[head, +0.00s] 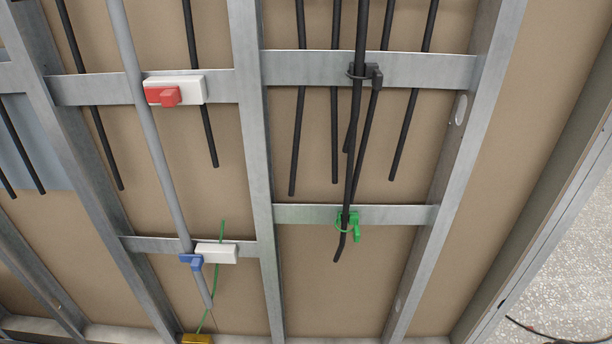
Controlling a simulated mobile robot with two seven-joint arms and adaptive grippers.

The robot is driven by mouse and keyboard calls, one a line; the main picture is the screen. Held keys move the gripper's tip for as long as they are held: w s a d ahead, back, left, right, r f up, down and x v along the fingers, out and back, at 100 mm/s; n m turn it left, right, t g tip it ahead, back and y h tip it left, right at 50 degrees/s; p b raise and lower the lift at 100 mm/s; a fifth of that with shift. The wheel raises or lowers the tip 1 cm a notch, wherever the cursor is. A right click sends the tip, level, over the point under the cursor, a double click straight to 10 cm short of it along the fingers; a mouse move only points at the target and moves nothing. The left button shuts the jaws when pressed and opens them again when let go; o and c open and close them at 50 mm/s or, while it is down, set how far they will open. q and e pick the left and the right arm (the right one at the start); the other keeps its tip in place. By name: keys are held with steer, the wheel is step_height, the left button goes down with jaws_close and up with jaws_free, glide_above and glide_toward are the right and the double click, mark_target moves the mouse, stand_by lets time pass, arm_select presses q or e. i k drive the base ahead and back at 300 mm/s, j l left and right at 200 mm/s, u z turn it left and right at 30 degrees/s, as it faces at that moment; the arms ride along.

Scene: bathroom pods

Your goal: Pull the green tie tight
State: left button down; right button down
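The green tie (355,231) sits on the lower right metal crossbar (395,215), around or against a black cable (349,190). A thin green loop shows in front of the cable, and a green tab hangs down to its right. How tight the loop is cannot be told at this size. The cable's lower end hangs free just below the tie. Neither of my grippers is in view.
A black tie (372,75) holds cables at the upper crossbar. A white block with a red part (163,96) and a white block (217,253) with a blue clip (191,261) sit left. Vertical metal studs (254,150) flank the tie. Several loose black cables hang nearby.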

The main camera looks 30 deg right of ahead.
mark_target(357, 232)
steer(key=z, duration=1.2)
